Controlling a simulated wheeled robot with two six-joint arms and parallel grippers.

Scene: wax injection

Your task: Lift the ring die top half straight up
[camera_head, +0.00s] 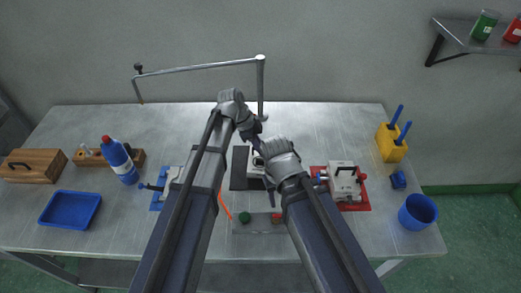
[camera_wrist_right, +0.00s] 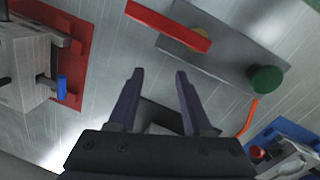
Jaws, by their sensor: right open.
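Two metal die blocks stand on coloured mats; I cannot tell for sure which is the ring die. One die (camera_head: 345,181) sits on a red mat at the right; it also shows at the left of the right wrist view (camera_wrist_right: 22,70). The other die (camera_head: 173,178) sits on a blue mat, partly hidden by my left arm. My right gripper (camera_wrist_right: 158,73) is open with nothing between its fingertips, over the middle of the table. My left gripper (camera_head: 256,133) is near the table's middle; its fingers are too small to read.
A dark plate (camera_head: 239,168) with a pale block lies between the arms, partly hidden. A grey button panel (camera_head: 259,229) is at the front. A blue bottle (camera_head: 119,161), blue tray (camera_head: 70,208), yellow holder (camera_head: 391,143) and blue cup (camera_head: 417,211) stand around. A metal arm spans the back.

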